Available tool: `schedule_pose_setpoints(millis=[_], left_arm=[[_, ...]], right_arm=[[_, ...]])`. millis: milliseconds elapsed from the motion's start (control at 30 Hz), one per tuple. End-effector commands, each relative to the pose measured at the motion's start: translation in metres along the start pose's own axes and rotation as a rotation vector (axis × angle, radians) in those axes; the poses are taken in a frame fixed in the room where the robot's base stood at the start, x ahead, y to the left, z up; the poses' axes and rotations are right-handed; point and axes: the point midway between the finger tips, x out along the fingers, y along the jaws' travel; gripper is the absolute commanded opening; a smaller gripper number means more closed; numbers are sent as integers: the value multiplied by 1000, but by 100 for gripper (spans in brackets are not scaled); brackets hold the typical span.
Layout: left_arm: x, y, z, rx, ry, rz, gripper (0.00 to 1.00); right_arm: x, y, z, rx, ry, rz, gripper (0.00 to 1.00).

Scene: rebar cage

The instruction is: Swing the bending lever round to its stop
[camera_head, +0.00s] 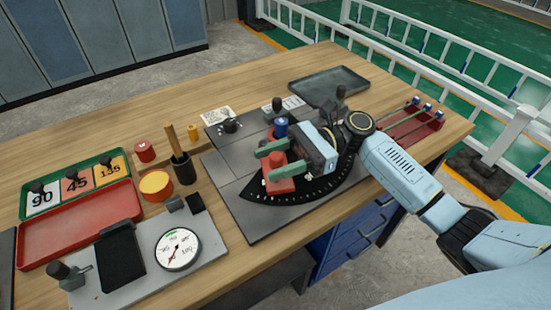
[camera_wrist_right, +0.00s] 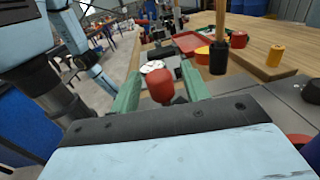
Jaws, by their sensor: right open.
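The bending lever's red grip (camera_head: 278,184) shows over the black graduated quadrant plate (camera_head: 325,187) of the bender, near the front of the bench. My right gripper (camera_head: 263,165) reaches in from the right with its green fingers apart, one on either side of the red grip's upper part. In the right wrist view the rounded red knob (camera_wrist_right: 161,86) stands between the two open green fingers (camera_wrist_right: 162,78); I cannot tell whether either touches it. My wrist hides much of the lever's arm. My left gripper is not seen.
A blue-topped post (camera_head: 281,127) and black knobs stand behind the gripper. A dial gauge plate (camera_head: 205,245), red tray (camera_head: 80,230), number cards and a pen cup (camera_head: 183,168) lie left. A grey tray (camera_head: 328,85) and red rod holder (camera_head: 425,122) are at back right.

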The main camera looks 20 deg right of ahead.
Motion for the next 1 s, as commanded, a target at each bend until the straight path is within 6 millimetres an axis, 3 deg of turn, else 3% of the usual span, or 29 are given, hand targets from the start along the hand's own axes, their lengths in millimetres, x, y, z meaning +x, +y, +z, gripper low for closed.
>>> schedule_pose_setpoints(millis=[233,700,1000], left_arm=[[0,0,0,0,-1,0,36],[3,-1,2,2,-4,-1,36],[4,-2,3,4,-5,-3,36]], right_arm=[[-19,-1,0,1,2,-3,46],[-116,0,0,0,1,-2,46],[-134,0,0,-1,0,0,46]])
